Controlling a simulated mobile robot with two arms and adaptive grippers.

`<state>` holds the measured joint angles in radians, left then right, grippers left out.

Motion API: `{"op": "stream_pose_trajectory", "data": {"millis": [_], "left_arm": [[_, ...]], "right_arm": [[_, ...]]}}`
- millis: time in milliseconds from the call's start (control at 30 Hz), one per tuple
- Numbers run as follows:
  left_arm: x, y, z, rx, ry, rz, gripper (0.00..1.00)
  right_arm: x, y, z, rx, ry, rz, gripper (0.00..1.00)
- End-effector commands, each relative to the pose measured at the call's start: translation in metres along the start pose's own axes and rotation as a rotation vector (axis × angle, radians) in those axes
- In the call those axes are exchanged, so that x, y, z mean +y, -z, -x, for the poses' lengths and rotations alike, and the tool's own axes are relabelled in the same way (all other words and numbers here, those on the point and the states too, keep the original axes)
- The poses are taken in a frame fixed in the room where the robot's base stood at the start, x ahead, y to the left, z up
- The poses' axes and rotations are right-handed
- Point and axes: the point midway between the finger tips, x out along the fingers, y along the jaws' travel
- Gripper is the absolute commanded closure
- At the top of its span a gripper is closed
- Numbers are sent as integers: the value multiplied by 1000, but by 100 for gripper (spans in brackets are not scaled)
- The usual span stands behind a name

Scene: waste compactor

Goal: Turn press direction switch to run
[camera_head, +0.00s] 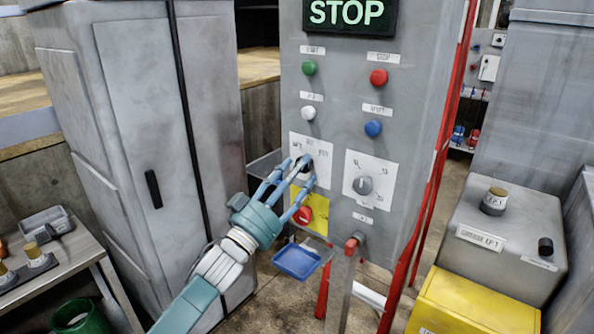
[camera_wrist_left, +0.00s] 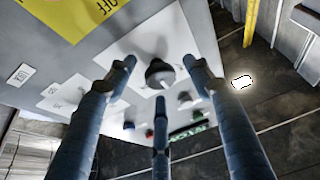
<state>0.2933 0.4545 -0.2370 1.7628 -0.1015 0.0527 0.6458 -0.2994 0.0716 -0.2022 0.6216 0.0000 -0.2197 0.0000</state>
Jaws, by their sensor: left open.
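The left selector switch, a dark knob (camera_head: 305,164) on a white plate (camera_head: 321,147), is on the grey control panel (camera_head: 338,85) in the head view. My left gripper (camera_head: 298,174) is in front of it, its fingers partly covering knob and plate. In the left wrist view the dark round knob (camera_wrist_left: 160,73) shows between the three spread fingers of my left gripper (camera_wrist_left: 161,78). The fingers are open; I cannot tell whether any touches the knob. The small plate lettering is too blurred to read surely. My right gripper is not in view.
A second selector switch (camera_head: 362,185) is right of it. A red knob (camera_head: 303,214) on a yellow plate is below. Green (camera_head: 309,68), red (camera_head: 378,77), white (camera_head: 308,113) and blue (camera_head: 373,128) buttons are above. A lit STOP sign (camera_head: 346,12) tops the panel.

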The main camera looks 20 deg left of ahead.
Motion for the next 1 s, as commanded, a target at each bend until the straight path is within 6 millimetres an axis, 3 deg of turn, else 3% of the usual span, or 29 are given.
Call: {"op": "stream_pose_trajectory", "data": {"millis": [167, 400, 733, 1000], "left_arm": [[0, 0, 0, 0, 0, 0, 50], [0, 0, 1, -1, 0, 0, 94], [0, -2, 1, -4, -9, -23, 94], [-3, -3, 1, -6, -64, -156, 94]], "right_arm": [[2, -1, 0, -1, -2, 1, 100], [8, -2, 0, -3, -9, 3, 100], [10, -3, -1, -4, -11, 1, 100], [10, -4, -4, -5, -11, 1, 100]]}}
